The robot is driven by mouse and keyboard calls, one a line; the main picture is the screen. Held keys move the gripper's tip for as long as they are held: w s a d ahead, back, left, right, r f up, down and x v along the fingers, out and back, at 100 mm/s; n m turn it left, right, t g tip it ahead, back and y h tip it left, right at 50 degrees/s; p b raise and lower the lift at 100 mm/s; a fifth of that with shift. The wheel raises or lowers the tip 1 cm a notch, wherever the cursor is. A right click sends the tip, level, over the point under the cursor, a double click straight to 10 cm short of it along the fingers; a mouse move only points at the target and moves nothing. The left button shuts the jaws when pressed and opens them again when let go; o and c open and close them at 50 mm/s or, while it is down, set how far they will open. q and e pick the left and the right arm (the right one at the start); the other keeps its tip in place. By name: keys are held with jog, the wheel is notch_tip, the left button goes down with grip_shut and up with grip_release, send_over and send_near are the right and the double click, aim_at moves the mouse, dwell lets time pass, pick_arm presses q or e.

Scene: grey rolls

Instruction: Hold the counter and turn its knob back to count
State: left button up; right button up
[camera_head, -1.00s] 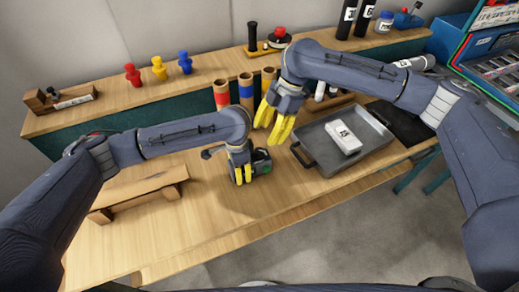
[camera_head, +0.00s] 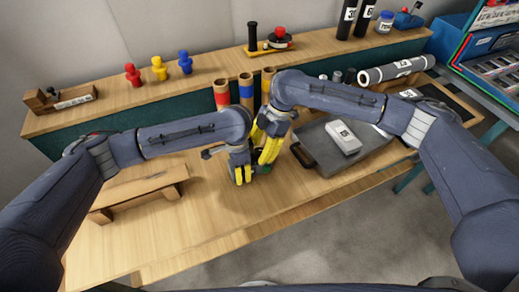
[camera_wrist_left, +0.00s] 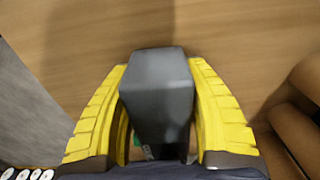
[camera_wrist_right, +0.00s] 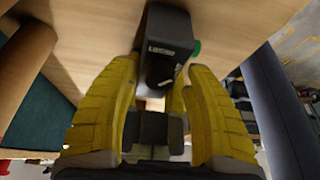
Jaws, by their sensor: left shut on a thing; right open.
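The counter is a small dark box (camera_wrist_left: 157,85), held between the yellow fingers of my left gripper (camera_wrist_left: 160,68) in the left wrist view. In the head view my left gripper (camera_head: 241,174) is low over the table and the counter is mostly hidden. The right wrist view shows the counter (camera_wrist_right: 168,28) with a pale digit display and a green part at its side. My right gripper (camera_wrist_right: 158,85) is open there, its fingers pointing at the counter's near end. In the head view my right gripper (camera_head: 265,158) is close beside the left one. The knob cannot be made out clearly.
A wooden stand (camera_head: 140,190) is at left. Upright tubes with coloured bands (camera_head: 246,90) stand behind. The front table is clear.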

jog(key=shift+c, duration=0.4)
grip_shut()
jog(key=shift+s, duration=0.1)
jog(key=m, duration=0.2)
jog(key=m+t, duration=0.1)
jog(key=m, duration=0.1)
jog(key=shift+a+m+t+y, duration=0.1)
jog(key=shift+m+t+y, duration=0.2)
jog(key=shift+o, duration=0.4)
grip_release()
